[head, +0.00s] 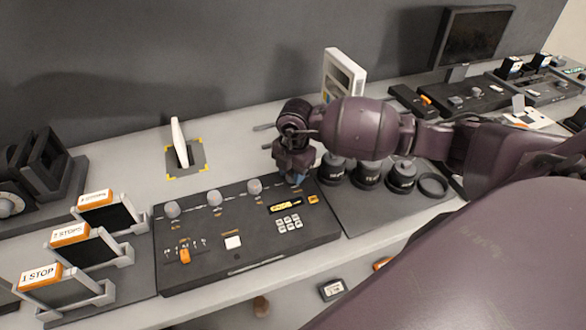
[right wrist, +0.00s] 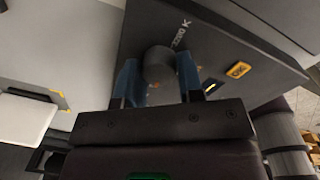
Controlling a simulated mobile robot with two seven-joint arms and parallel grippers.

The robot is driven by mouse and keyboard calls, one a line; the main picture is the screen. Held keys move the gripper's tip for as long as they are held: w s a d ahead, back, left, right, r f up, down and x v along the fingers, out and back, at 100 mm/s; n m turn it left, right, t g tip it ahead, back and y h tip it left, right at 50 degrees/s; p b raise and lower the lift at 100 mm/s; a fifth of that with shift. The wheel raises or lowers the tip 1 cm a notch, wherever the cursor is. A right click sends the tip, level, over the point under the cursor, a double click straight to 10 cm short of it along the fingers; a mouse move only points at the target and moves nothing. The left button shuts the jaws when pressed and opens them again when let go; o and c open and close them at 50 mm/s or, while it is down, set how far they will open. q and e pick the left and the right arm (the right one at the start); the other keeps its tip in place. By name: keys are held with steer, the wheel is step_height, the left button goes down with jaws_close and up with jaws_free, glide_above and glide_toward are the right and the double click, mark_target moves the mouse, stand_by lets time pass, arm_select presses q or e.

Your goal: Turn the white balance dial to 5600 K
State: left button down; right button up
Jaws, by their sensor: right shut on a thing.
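The control panel (head: 240,262) lies on the bench, a dark box with a row of round knobs along its far edge. My right gripper (head: 293,172) reaches down over the panel's far right corner and hides the knob there. In the right wrist view, a dark grey round dial (right wrist: 159,62) sits between the two blue fingertips of my right gripper (right wrist: 157,78), which is shut on it. Printed lettering beside the dial is partly cut off, ending in a K; I cannot read the dial's setting. My left gripper is not in view.
Three grey knobs, including the nearest one (head: 254,186), stand left of the gripper. An orange OK button (right wrist: 238,69) is beside the dial. Black lens cylinders (head: 367,175) stand close right of the gripper. Filter frames (head: 85,245) stand left of the panel.

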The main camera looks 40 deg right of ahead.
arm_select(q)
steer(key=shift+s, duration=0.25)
arm_select(e)
steer(key=o, duration=0.9)
steer(key=shift+r, duration=0.25)
step_height(320, 180, up, 9)
steer(key=shift+s+d, duration=0.1)
steer(key=shift+s, duration=0.05)
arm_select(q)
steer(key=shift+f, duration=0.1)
arm_select(e)
steer(key=shift+s+r, duration=0.1)
steer(key=shift+r, duration=0.55)
